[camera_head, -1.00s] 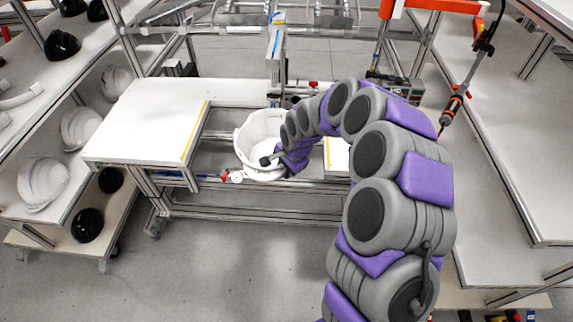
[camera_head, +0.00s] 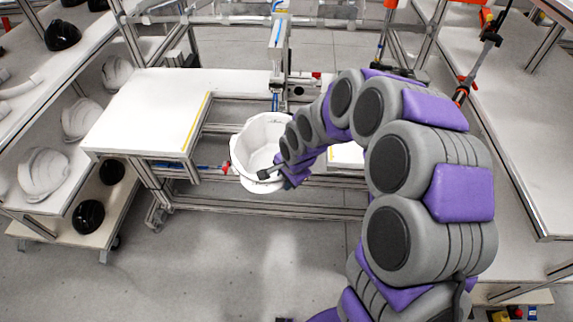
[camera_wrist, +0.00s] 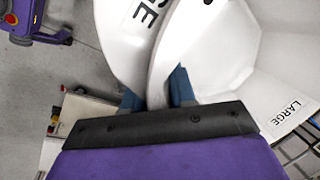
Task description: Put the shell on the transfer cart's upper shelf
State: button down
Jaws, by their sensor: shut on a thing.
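A large white helmet shell (camera_head: 250,152) hangs open side up in front of the workbench gap in the head view. My gripper (camera_head: 268,172) is at its near right side. In the wrist view the blue fingers of my gripper (camera_wrist: 157,95) are shut on the wall of the shell (camera_wrist: 215,45), one on each side of it. The shell carries "LARGE" labels.
The white workbench (camera_head: 150,110) has a clear left top with a yellow strip and lies between the shell and the left unit. A clamp fixture (camera_head: 278,50) stands behind the shell. A long table (camera_head: 510,130) lies at the right. The front floor is clear.

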jog(key=w+d+r+n, duration=0.1)
jog(key=d+n, duration=0.2)
jog(key=d, duration=0.2)
jog(key=w+d+r+n+g, duration=0.1)
jog(key=d+r+n, duration=0.1)
jog(key=d, duration=0.4)
jog(key=w+d+r+n+g+y, duration=0.1)
jog(key=d+n, duration=0.3)
jog(key=d, duration=0.1)
jog(key=shift+w+d+r, duration=0.2)
jog(key=shift+d+r, duration=0.15)
jog(key=shift+a, duration=0.15)
